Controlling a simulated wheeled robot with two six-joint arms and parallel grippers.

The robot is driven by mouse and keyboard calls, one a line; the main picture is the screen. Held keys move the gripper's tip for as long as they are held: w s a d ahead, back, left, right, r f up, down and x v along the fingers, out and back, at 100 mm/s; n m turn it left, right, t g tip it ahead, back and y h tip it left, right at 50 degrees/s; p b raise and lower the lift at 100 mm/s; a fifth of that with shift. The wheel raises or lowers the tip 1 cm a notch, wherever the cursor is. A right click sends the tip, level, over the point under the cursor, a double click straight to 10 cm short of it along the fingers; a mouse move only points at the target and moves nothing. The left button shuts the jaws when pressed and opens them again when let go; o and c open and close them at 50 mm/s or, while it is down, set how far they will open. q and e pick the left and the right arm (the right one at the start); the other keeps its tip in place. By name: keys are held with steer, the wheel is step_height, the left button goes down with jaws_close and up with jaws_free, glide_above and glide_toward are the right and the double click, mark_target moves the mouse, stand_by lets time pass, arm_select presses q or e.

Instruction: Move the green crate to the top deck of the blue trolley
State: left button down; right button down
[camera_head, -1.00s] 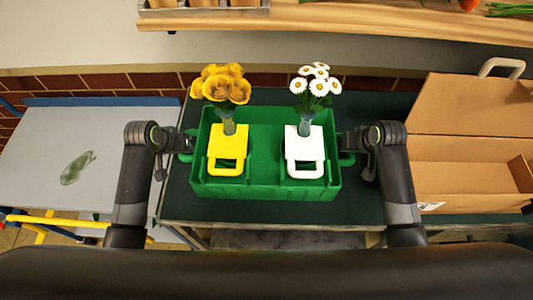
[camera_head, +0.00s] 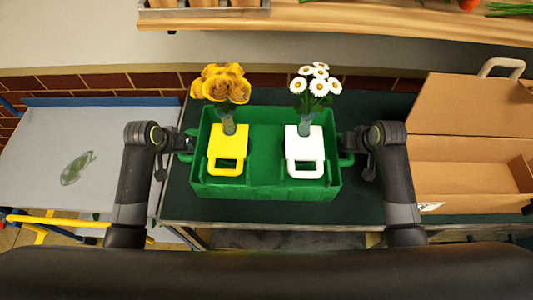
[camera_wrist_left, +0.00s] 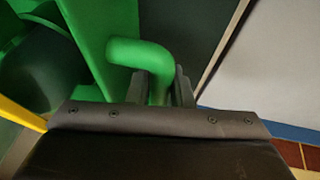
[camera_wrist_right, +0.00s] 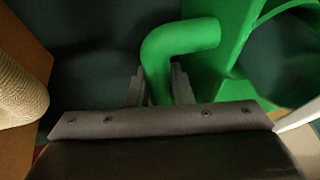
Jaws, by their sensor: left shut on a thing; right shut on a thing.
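The green crate (camera_head: 265,184) is in the middle of the head view, over the dark green table top. In it are a yellow holder (camera_head: 228,143) and a white holder (camera_head: 304,142), each with a glass vase of flowers. My left gripper (camera_head: 188,143) is shut on the crate's left handle (camera_wrist_left: 140,55). My right gripper (camera_head: 346,148) is shut on the right handle (camera_wrist_right: 180,42). The blue trolley's grey top deck (camera_head: 70,150) is at the left, beside the table. I cannot tell whether the crate touches the table.
A translucent green object (camera_head: 76,167) lies on the trolley deck; the rest of the deck is clear. An open cardboard box (camera_head: 465,165) stands right of the crate. A wooden shelf (camera_head: 350,20) runs along the back. Yellow flowers (camera_head: 221,83) and white daisies (camera_head: 316,80) rise above the crate.

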arm_select(q)
steer(key=shift+w+r, duration=0.15)
steer(key=shift+r, duration=0.05)
arm_select(e)
steer(key=shift+w+r, duration=0.2)
arm_select(q)
steer(key=shift+r, duration=0.15)
arm_select(e)
steer(key=shift+r, duration=0.15)
